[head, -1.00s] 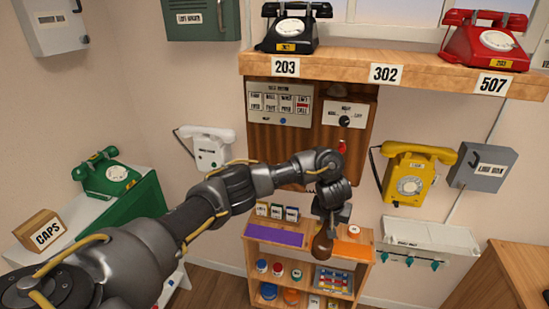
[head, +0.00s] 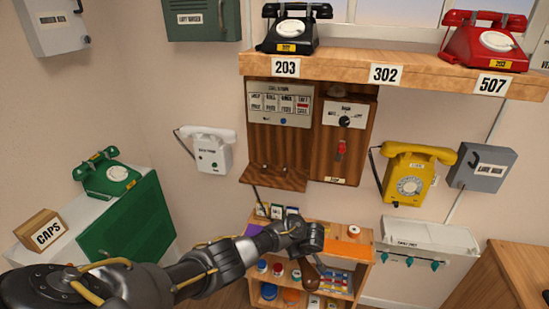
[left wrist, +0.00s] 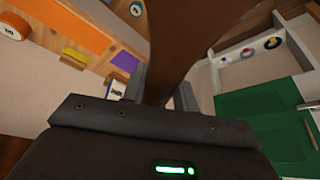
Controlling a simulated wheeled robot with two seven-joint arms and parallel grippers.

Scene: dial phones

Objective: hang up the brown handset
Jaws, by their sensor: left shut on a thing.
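The brown handset (head: 310,274) is in my left gripper (head: 305,254), low in front of the small wooden shelf unit. In the left wrist view the handset (left wrist: 195,40) rises large between the fingers (left wrist: 163,92), which are shut on it. Its far end is out of that frame. The wooden wall phone panel (head: 263,143) hangs above and to the left of the gripper, with a sloping ledge (head: 270,181) bearing small hooks at its bottom. No handset rests there. A dark cord runs down from the ledge. My right gripper is not in view.
The shelf unit (head: 366,246) with jars and boxes stands just behind the gripper. A white wall phone (head: 208,152) is to the left, a yellow one (head: 408,180) to the right. The wooden wall shelf (head: 350,67) with black and red phones juts out above.

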